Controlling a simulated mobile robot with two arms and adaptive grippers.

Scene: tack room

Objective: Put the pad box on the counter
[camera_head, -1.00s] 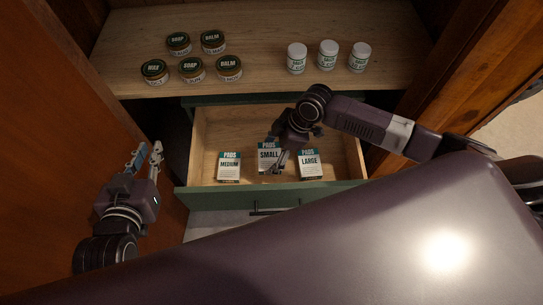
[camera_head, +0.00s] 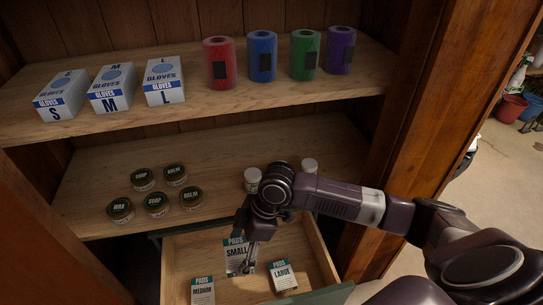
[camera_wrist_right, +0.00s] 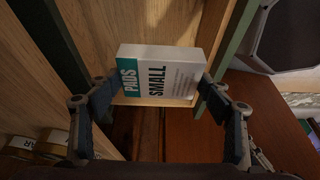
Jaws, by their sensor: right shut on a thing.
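The small pad box (camera_head: 234,256), white with a teal top band, is at the open drawer (camera_head: 325,250). My right gripper (camera_head: 247,260) is shut on it. In the right wrist view the same box (camera_wrist_right: 165,75) sits between the two fingers, its PADS SMALL face toward the camera. It looks raised above the drawer floor, though its underside is hidden. A medium pad box (camera_head: 203,291) and a large pad box (camera_head: 283,277) are in the drawer on either side. My left gripper is out of view. I cannot tell which surface is the counter.
The lower wooden shelf (camera_head: 105,180) holds several round tins (camera_head: 155,203) at left and white bottles (camera_head: 252,180), partly behind my arm. The upper shelf (camera_head: 190,112) holds glove boxes (camera_head: 112,88) and coloured rolls (camera_head: 262,57). A cabinet post (camera_head: 405,130) stands at right.

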